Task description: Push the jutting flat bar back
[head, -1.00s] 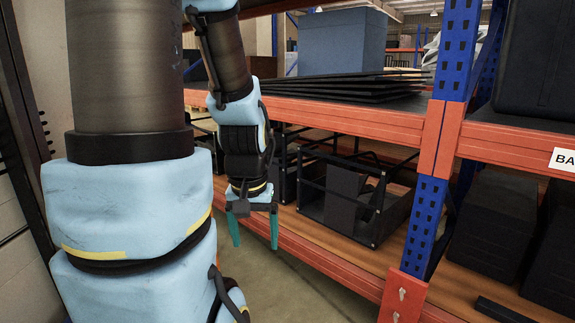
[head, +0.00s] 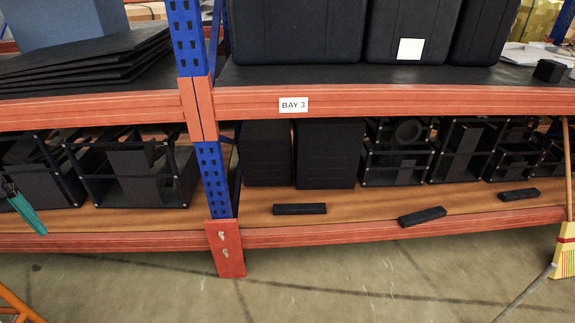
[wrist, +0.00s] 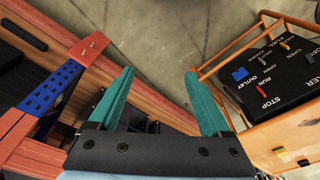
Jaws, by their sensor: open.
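Three dark flat bars lie on the lower wooden shelf in the head view. The middle one (head: 422,216) lies askew and juts over the shelf's orange front edge. The left bar (head: 300,209) and the right bar (head: 519,194) lie farther back on the wood. My gripper is open and empty; its teal fingers point outward in the wrist view (wrist: 158,74). In the head view only a teal finger shows at the far left edge, left of the blue upright and far from the jutting bar. A dark bar also shows at the wrist view's upper left.
A blue upright (head: 213,180) with an orange foot (head: 226,250) stands between my gripper and the bars. Dark boxes and framed units stand behind the bars. A broom (head: 566,245) leans at the right. The wrist view shows a control panel cart (wrist: 275,85). Floor before the shelf is mostly clear.

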